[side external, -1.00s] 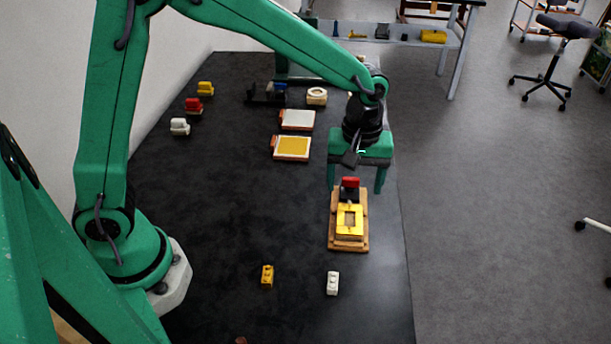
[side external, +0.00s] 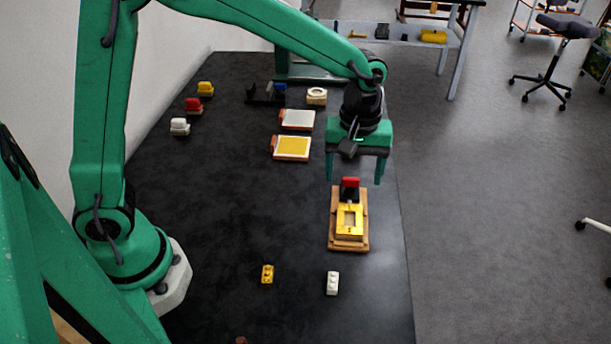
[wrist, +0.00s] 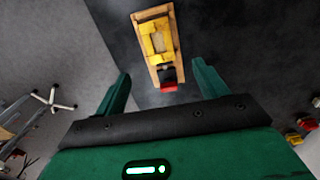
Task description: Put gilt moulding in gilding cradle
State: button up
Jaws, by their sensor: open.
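A gold-yellow rectangular frame-like piece (side external: 349,232), which looks like the gilt moulding, lies on a wooden base (side external: 361,247) near the right edge of the black table. The wooden base, perhaps the gilding cradle, also shows in the wrist view (wrist: 148,65), with the yellow piece (wrist: 146,45) on it. A red block on a dark part (side external: 350,183) stands at the base's far end. My gripper (side external: 354,178) is open and empty, above and beyond the red block. In the wrist view its two fingers (wrist: 161,72) are apart, with the red block between and beyond them.
A yellow brick (side external: 267,274) and a white brick (side external: 333,283) lie at the near side. Two flat trays (side external: 291,158), a round pale holder (side external: 316,96) and a dark rack (side external: 265,98) stand at the back. Coloured blocks (side external: 193,105) line the left. The table's middle is clear.

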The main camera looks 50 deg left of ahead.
jog(key=s+a+r+m+t, duration=0.2)
jog(key=s+a+r+m, duration=0.2)
jog(key=s+a, duration=0.3)
jog(key=s+a+r+m+t, duration=0.3)
jog(key=s+a+r, duration=0.3)
jog(key=s, duration=0.5)
jog(key=shift+a+r+m, duration=0.25)
jog(key=shift+a+m, duration=0.4)
jog(key=shift+m, duration=0.25)
